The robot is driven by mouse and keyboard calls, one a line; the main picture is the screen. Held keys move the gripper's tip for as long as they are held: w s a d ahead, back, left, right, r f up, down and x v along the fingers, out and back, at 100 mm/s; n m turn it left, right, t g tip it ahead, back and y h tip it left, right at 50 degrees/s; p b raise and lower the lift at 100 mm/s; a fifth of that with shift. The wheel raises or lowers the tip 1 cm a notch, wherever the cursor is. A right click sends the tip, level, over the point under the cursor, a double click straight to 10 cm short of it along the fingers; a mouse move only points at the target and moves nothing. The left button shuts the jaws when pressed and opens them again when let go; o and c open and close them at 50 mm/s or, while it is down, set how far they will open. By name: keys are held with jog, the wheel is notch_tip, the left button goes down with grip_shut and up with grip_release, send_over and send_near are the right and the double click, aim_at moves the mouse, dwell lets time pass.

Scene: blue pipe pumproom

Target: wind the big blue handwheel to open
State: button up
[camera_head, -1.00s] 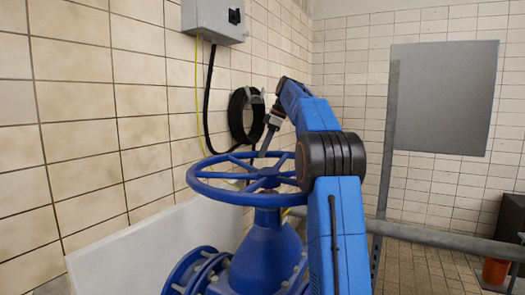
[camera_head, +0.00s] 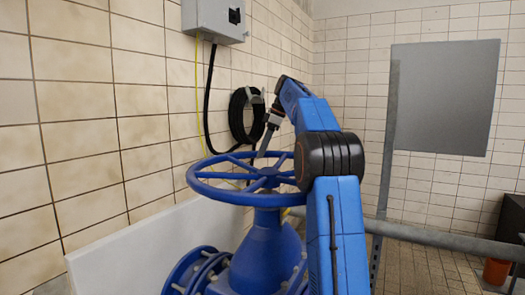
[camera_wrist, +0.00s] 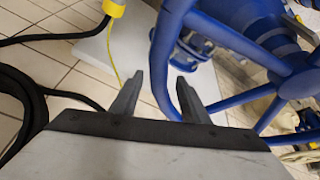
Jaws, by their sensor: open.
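The big blue handwheel (camera_head: 203,178) lies flat on top of a blue valve body (camera_head: 262,255) in the head view. In the wrist view its rim (camera_wrist: 163,65) runs down between the fingers, with spokes and hub to the right. My gripper (camera_wrist: 160,95) is open, with one finger on each side of the rim. A gap shows on the left of the rim; whether the right finger touches it I cannot tell. In the head view my gripper (camera_head: 262,150) points down at the far side of the wheel, and my blue arm hides the wheel's right edge.
A tiled wall stands close behind the wheel on the left. A coiled black hose (camera_head: 240,118) hangs there, below a grey switch box (camera_head: 214,20) with hanging cables. A grey rail (camera_head: 440,238) runs at the right, with a grey panel (camera_head: 445,97) above it.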

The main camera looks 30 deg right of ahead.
jog(key=shift+s+d+r, duration=0.1)
jog(key=shift+d+r, duration=0.05)
jog(key=shift+r, duration=0.25)
jog(key=shift+v, duration=0.95)
jog(key=s+d, duration=0.8)
jog(key=shift+s+d+f, duration=0.1)
jog(key=shift+s+d, duration=0.15)
jog(key=w+a+r+t+h, duration=0.1)
jog(key=w+a+r+h, duration=0.15)
jog(key=a+r, duration=0.45)
jog(key=w+a+r+h, duration=0.1)
jog(key=a+r+h, duration=0.4)
jog(key=a, duration=0.5)
jog(key=shift+y, duration=0.65)
jog(key=x, duration=1.7)
jog(key=shift+w+d+r, duration=0.25)
jog(key=shift+d+r, duration=0.05)
jog(key=shift+d, duration=0.05)
